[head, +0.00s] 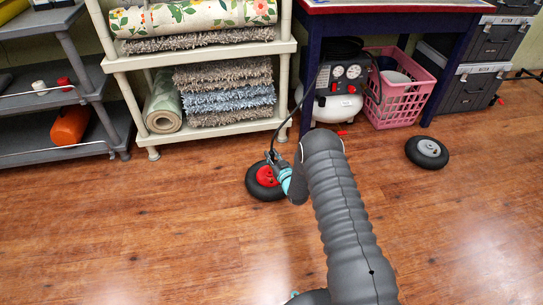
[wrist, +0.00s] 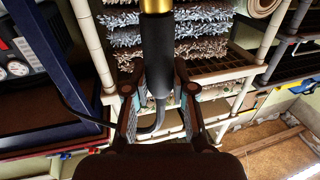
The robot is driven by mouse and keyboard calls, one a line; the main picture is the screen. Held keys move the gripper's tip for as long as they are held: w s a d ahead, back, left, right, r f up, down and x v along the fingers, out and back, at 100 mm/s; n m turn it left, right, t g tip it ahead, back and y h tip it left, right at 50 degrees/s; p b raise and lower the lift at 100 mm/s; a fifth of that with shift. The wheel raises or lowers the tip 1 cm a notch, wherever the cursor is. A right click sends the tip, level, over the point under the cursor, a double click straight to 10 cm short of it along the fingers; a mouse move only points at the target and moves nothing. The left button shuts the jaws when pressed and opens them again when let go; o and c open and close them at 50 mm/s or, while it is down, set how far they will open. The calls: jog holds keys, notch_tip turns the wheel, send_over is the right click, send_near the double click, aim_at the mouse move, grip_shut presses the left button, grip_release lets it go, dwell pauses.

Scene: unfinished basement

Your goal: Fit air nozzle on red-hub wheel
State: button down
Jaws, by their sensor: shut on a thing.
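The red-hub wheel (head: 262,189) lies on the wood floor in the head view, left of my gripper (head: 281,172). My arm and gripper cover part of its right side. In the wrist view my gripper (wrist: 157,88) is shut on the air nozzle (wrist: 156,50), around its black grip. The nozzle's brass end (wrist: 154,5) points to the top of the picture. The wheel cannot be made out in the wrist view, and whether the nozzle touches its valve cannot be told. The black hose (head: 292,123) runs from my gripper up towards the compressor (head: 338,100).
A second wheel with a grey hub (head: 428,150) lies at the right. A pink basket (head: 398,112) stands beside the compressor under a blue table (head: 395,8). A cream shelf (head: 205,45) with rolled rugs stands behind the red-hub wheel. Floor at the front left is clear.

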jog(key=shift+f+b, duration=0.15)
jog(key=shift+b, duration=0.35)
notch_tip(320, 180, down, 6)
jog(key=b, duration=0.5)
jog(key=shift+r, duration=0.25)
jog(key=shift+b, duration=1.15)
dwell(1.1)
jog(key=shift+f+b, duration=0.85)
jog(key=shift+f, duration=0.4)
jog(key=c, duration=0.9)
grip_release()
jog(key=shift+s+d, duration=0.1)
jog(key=v, duration=1.2)
